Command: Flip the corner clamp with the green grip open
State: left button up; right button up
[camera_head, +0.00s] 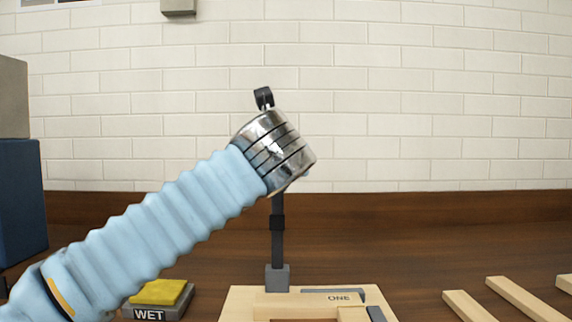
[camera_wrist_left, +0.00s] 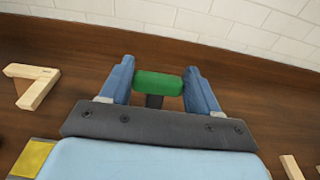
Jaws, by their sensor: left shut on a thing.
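The green grip (camera_wrist_left: 158,84) of the corner clamp shows in the left wrist view, between the two blue fingers of my left gripper (camera_wrist_left: 160,73). The fingers are shut on its ends. In the head view my left wrist hides the grip and the fingers. The clamp's dark arm (camera_head: 278,235) stands about upright below my wrist. It rises from a grey block (camera_head: 277,278) at the back edge of the wooden board marked ONE (camera_head: 240,300). The arm's upper end is hidden. My right gripper is not in view.
A yellow pad (camera_head: 158,292) lies on a grey holder marked WET (camera_head: 150,314) at the front left. Loose wooden strips (camera_head: 525,298) lie at the right. A blue block (camera_head: 20,200) stands at the far left. A brick wall (camera_head: 430,90) closes the back.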

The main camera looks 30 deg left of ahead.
pick_arm(q)
jog(key=shift+w+a+r, duration=0.25)
jog(key=shift+w+a, duration=0.05)
jog(key=shift+w+a+r, duration=0.15)
jog(key=shift+a+r, duration=0.05)
jog(key=shift+a, duration=0.1)
jog(key=shift+w, duration=0.1)
jog(key=shift+w+a+f, duration=0.3)
jog(key=shift+w+f, duration=0.25)
jog(key=shift+w, duration=0.15)
grip_shut()
jog(key=shift+o, duration=1.5)
grip_release()
jog(key=shift+s+d+f, duration=0.1)
jog(key=shift+d+f, duration=0.1)
jog(key=shift+o, duration=0.2)
jog(key=v, duration=0.3)
jog(key=shift+s+d+b, duration=0.15)
jog(key=shift+s+b, duration=0.05)
jog(key=shift+b, duration=0.1)
jog(key=o, duration=1.2)
jog(key=v, duration=0.6)
jog(key=shift+r, duration=0.2)
jog(key=shift+c, duration=0.2)
jog(key=v, duration=0.4)
jog(key=shift+s+r, duration=0.35)
jog(key=shift+r, duration=0.05)
